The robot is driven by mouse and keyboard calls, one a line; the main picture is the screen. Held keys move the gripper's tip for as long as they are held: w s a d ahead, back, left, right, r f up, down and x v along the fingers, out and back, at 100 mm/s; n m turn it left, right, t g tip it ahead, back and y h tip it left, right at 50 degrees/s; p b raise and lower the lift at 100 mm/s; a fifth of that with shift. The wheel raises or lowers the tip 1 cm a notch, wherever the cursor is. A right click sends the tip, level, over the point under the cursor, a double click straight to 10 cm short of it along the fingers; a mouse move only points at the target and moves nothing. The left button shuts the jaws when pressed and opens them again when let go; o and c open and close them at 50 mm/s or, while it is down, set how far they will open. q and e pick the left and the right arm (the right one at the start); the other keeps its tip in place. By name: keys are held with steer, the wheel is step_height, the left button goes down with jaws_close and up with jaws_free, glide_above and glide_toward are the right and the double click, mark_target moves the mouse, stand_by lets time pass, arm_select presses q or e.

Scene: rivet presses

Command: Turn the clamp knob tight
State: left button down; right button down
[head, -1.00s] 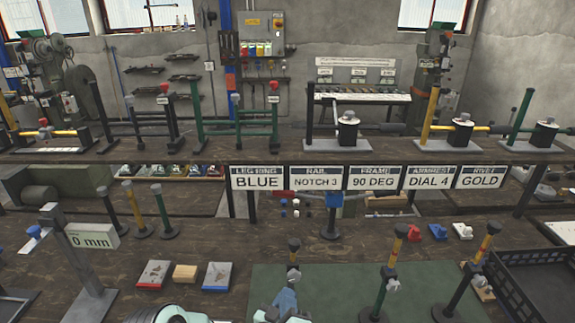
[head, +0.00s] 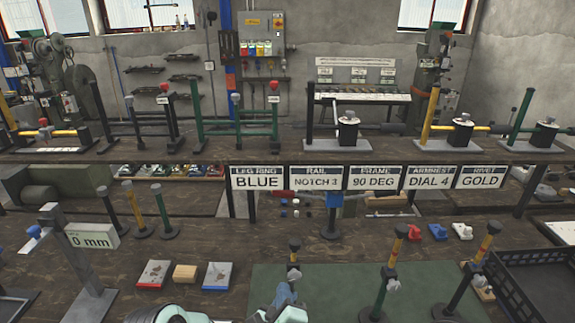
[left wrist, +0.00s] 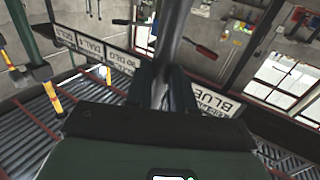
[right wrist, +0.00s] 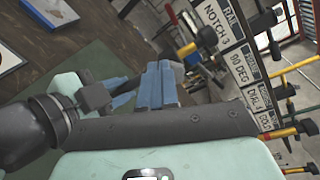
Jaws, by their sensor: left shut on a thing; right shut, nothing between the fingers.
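My right gripper (head: 286,292) is just below the knob, at the bottom edge. In the right wrist view its blue fingers (right wrist: 158,88) are closed together, with nothing visible between them; contact with the knob is unclear. In the left wrist view my left gripper (left wrist: 162,90) is shut on a dark grey post (left wrist: 177,45). Which post it is cannot be told.
A black crate (head: 525,280) is at the right edge. A "0 mm" gauge stand (head: 92,237) is at left. Signs (head: 320,178) hang behind.

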mark_target(291, 278)
steer(key=shift+w+a+f, duration=0.1)
steer(key=shift+w+f, duration=0.05)
steer(key=shift+w, duration=0.65)
steer(key=shift+w+f, duration=0.15)
steer(key=shift+w, duration=0.6)
steer(key=shift+d, duration=0.35)
steer(key=shift+w+d+r, duration=0.1)
steer(key=shift+r, duration=0.1)
steer(key=shift+w+d+r, duration=0.15)
steer(key=shift+d+r, duration=0.25)
steer(key=shift+r, duration=0.35)
steer(key=shift+d+r, duration=0.1)
steer(key=shift+d, duration=0.05)
